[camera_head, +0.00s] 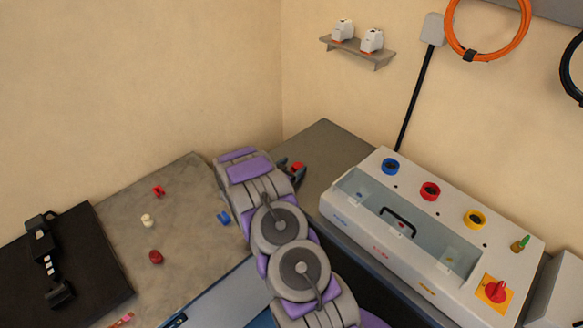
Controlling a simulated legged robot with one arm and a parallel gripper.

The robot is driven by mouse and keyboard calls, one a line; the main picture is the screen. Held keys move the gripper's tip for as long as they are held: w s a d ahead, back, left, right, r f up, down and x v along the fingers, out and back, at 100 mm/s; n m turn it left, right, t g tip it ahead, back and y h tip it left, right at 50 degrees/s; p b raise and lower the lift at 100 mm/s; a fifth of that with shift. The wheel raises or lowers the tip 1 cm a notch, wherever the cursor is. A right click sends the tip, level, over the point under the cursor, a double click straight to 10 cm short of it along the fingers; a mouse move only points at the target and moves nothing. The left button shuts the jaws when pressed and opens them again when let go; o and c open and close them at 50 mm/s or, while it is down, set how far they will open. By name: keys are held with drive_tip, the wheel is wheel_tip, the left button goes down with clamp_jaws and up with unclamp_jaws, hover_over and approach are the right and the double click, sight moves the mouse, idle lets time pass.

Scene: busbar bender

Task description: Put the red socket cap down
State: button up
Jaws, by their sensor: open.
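A small red piece (297,166), which looks like the red socket cap, shows at my gripper (296,173), just past the end of my arm and over the grey bench top near the corner. My gripper is open. My arm hides most of it, so I cannot tell whether the red piece touches a finger or rests on the bench. Another rounded dark red piece (155,257) lies on the left bench. The bender's panel (392,172) carries a blue ring socket (390,166), a red one (430,191) and a yellow one (474,218).
The left bench (185,190) also holds a red clip (159,191), a white piece (147,220) and a blue clip (224,218). Bare bench (325,140) shows between my gripper and the bender.

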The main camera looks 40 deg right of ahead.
drive_tip(key=p+v, duration=0.1)
drive_tip(key=v, duration=1.1)
drive_tip(key=shift+r+p, duration=0.2)
drive_tip(key=shift+p, duration=0.2)
